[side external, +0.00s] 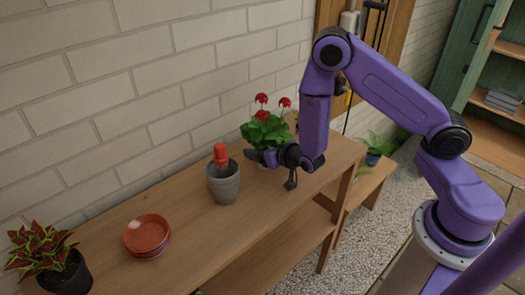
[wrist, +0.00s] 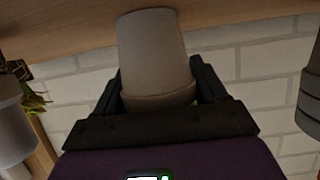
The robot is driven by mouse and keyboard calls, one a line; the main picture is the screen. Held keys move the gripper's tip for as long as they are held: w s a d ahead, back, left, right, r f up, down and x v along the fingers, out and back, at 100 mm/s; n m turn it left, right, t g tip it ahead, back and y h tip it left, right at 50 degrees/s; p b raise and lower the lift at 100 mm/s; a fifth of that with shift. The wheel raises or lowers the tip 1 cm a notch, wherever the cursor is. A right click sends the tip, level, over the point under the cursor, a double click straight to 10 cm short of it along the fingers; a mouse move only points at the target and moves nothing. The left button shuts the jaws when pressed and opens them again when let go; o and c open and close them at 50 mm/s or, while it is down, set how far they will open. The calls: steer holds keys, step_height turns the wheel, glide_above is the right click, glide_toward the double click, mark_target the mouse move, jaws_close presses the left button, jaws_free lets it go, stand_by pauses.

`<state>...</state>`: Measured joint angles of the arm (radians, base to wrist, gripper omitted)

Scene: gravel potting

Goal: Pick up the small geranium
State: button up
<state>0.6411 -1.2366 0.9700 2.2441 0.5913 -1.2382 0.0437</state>
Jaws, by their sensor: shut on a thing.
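The small geranium (side external: 265,127) has red flower heads and green leaves and stands upright at the far part of the wooden bench in the side view. Its pale grey pot (wrist: 155,50) fills the middle of the wrist view, which shows the scene upside down. My gripper (side external: 262,157) reaches in from the right, low beside the plant, and hides most of the pot in the side view. In the wrist view my gripper's dark fingers (wrist: 157,78) lie on both sides of the pot, shut on it near its rim. I cannot tell whether the pot touches the bench.
Stacked terracotta saucers (side external: 148,232) and a red-green leafy plant (side external: 42,245) are further left. A brick wall (side external: 130,80) runs behind. The bench front (side external: 205,240) is clear.

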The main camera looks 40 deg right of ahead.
steer(key=shift+r, duration=0.75)
steer(key=s+d+r, duration=0.1)
steer(key=s+r, duration=1)
steer(key=s, duration=0.2)
steer(key=shift+s+d+r, duration=0.25)
steer(key=shift+s+d, duration=0.1)
steer(key=shift+s, duration=0.05)
